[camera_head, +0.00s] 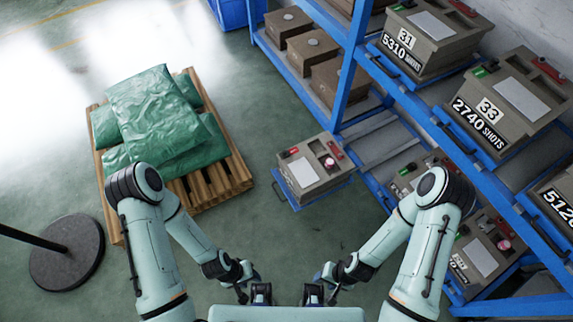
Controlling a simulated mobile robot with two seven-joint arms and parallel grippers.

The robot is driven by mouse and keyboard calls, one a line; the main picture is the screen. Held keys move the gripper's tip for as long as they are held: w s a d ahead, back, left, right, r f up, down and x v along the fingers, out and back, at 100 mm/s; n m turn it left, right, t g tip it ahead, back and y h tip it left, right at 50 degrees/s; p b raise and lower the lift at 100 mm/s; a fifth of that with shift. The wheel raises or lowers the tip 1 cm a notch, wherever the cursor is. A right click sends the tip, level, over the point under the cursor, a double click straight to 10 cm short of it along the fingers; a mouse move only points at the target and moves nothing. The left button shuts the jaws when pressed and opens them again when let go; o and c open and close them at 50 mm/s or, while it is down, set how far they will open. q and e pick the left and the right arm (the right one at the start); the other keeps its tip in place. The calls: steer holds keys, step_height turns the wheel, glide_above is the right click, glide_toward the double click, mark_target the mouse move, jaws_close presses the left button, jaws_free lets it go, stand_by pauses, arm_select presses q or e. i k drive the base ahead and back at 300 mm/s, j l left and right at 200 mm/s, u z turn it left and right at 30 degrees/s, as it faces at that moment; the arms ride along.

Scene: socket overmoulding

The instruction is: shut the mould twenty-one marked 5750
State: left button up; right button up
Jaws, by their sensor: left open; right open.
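No mould in view shows a readable 21 or 5750. A grey mould (312,167) sits on a blue tray pulled out from the rack's low level; it has a pale plate, a red handle and a reddish knob on top, and its front marking is not readable. Mould 33, marked 2740 shots (513,97), and mould 31, marked 5310 shots (431,35), stand on an upper shelf. My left gripper (261,293) and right gripper (314,294) are open and empty at the bottom middle, close together and well apart from every mould.
The blue rack (398,92) fills the right side, with more moulds low down (478,258) partly behind my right arm. Brown blocks (310,43) sit at its far end. Green sacks (155,115) lie on a wooden pallet (228,178) at left. A round black post base (67,252) stands nearby.

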mark_target(303, 177)
steer(key=i+j+z, duration=0.2)
steer(key=z, duration=0.15)
steer(key=i+j+z, duration=0.2)
steer(key=z, duration=0.2)
